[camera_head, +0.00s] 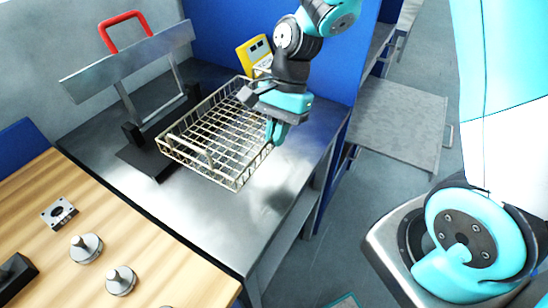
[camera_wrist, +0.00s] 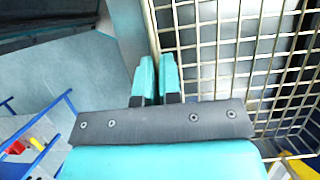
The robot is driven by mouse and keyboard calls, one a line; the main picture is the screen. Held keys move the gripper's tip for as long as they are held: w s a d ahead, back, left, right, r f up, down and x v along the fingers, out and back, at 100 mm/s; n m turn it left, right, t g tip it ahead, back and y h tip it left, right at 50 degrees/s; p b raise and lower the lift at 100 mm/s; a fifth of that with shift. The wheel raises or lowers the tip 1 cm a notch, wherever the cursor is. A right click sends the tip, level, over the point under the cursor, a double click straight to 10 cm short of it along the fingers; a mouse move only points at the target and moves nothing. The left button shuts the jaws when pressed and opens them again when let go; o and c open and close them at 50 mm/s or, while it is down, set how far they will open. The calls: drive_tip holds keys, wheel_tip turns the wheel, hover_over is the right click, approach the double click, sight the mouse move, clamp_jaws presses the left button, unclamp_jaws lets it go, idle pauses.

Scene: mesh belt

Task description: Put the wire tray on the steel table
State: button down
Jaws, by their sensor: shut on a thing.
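The wire tray (camera_head: 237,183) is a shallow, pale metal mesh basket over the steel table (camera_head: 225,215), roughly level. I cannot tell whether its base touches the tabletop. My gripper (camera_head: 277,132) points down at the tray's right side and is shut on its side wall. In the wrist view my gripper (camera_wrist: 158,80) has its two teal fingers close together at the rim of the wire tray (camera_wrist: 228,52), whose mesh fills the right. The gripped bit of rim is mostly hidden by the fingers.
A black-based device with a steel plate and red handle (camera_head: 125,32) stands left of the tray. A yellow device (camera_head: 254,53) is behind it. A wooden bench (camera_head: 90,220) with metal parts is at front left. The steel table's front part is clear. A grey table (camera_head: 400,125) stands right.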

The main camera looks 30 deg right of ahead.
sight(273, 174)
wheel_tip(273, 174, down, 7)
drive_tip(key=shift+f, duration=0.15)
idle(0.4)
drive_tip(key=shift+f, duration=0.2)
drive_tip(key=c, duration=1.3)
unclamp_jaws()
drive_tip(key=shift+r, duration=0.1)
